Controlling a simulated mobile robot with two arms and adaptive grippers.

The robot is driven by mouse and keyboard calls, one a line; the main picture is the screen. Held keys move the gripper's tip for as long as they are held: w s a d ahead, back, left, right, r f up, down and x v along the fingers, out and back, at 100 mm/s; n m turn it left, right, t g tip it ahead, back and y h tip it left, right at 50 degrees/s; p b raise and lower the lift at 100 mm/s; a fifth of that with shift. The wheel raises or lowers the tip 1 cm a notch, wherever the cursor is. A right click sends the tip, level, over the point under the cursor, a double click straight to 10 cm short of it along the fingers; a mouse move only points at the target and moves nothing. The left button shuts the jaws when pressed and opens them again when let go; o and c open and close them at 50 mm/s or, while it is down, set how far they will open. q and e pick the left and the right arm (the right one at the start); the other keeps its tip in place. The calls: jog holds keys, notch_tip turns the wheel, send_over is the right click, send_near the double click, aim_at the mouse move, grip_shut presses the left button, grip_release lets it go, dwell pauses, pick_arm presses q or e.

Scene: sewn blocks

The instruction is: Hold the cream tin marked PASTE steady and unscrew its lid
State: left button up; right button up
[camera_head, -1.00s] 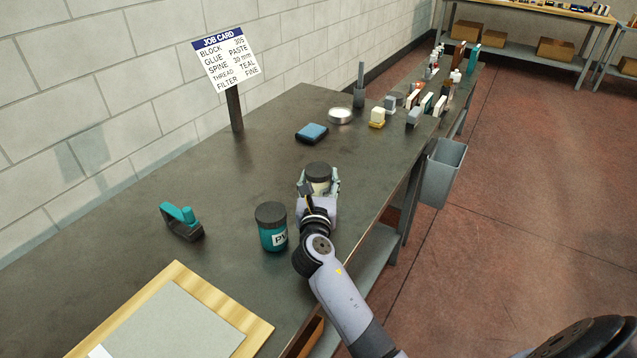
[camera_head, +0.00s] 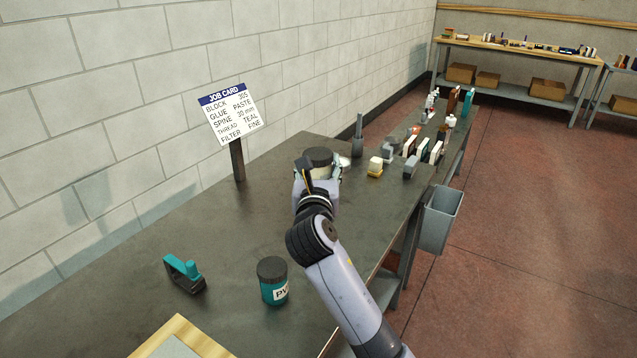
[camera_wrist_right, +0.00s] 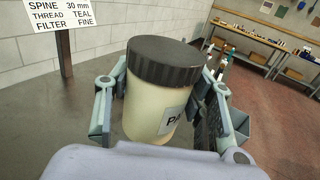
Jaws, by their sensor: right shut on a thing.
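The cream tin (camera_head: 321,172) with a dark ribbed lid (camera_head: 319,156) is upright in my right gripper (camera_head: 318,178), above the dark bench. In the right wrist view the tin (camera_wrist_right: 147,108) stands between both fingers, with its lid (camera_wrist_right: 165,62) on top. The right gripper is shut on the tin's body, below the lid. My left gripper is in neither view.
A teal jar (camera_head: 272,281) with a dark lid and a teal-and-dark tool (camera_head: 184,273) stand on the bench (camera_head: 130,270). A job card (camera_head: 230,116) stands at the wall side. Bottles and small blocks line the far end. A grey bin (camera_head: 441,220) hangs at the right edge.

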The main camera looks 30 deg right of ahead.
jog(key=shift+r, duration=0.5)
jog(key=o, duration=0.7)
grip_shut()
